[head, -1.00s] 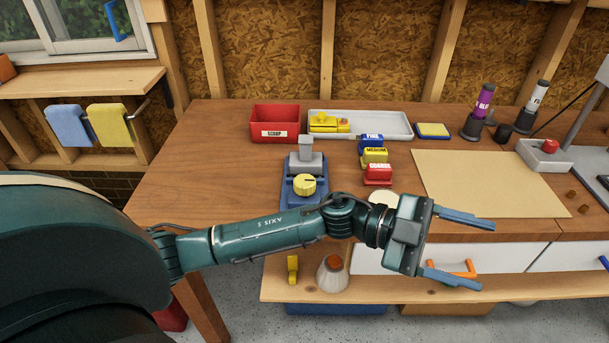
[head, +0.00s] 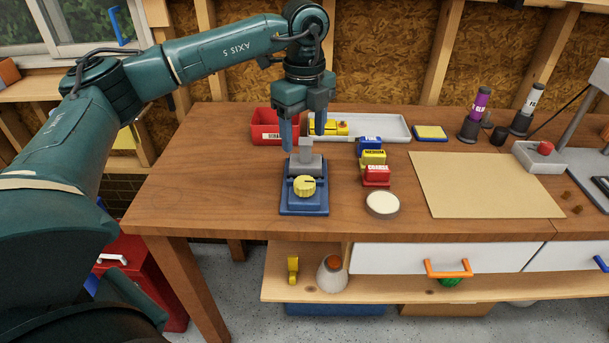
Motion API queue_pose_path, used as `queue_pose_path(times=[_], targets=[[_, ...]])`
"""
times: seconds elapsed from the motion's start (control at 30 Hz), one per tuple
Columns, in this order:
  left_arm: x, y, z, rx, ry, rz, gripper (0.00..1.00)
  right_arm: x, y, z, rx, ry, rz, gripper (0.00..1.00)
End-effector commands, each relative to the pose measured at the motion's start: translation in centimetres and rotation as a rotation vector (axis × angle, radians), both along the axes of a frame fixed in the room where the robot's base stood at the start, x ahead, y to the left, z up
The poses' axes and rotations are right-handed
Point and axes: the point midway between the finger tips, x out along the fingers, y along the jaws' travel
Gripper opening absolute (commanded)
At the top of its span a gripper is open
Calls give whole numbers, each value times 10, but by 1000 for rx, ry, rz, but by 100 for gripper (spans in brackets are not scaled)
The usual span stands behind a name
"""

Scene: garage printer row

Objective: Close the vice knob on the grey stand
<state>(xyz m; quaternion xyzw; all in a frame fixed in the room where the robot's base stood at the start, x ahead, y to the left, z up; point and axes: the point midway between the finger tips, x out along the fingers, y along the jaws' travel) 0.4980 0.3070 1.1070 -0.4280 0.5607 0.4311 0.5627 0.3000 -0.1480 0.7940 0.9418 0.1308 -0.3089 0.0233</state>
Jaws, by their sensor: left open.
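A yellow round knob (head: 304,186) sits at the front of a blue base (head: 304,209) on the wooden workbench. Behind the knob, on the same base, is a grey block with a small upright grey post (head: 306,147). My left gripper (head: 303,138) points down over the back of this unit. Its two blue-grey fingers are apart, one to the left of the post and one at its upper right. Nothing shows between them except the post's top area; I cannot tell whether they touch it. My right gripper is not in view.
A red bin (head: 262,128) and a grey tray (head: 385,128) with a yellow item stand behind. Blue, yellow and red blocks (head: 376,177) and a round pale disc (head: 382,204) are to the right. The bench left of the blue base is clear.

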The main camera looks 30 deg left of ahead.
Motion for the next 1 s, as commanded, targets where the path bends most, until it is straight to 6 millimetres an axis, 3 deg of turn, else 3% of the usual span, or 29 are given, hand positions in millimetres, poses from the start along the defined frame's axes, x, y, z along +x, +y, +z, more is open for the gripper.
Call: queue_pose_path(times=[0.5,0.7,1.0], targets=[[-1,-1,-99,-3,4,-4,64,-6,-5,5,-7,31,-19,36],[-1,-1,-115,-5,0,-5,64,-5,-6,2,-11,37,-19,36],[0,-1,-117,-5,0,-5,64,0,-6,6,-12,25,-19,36]])
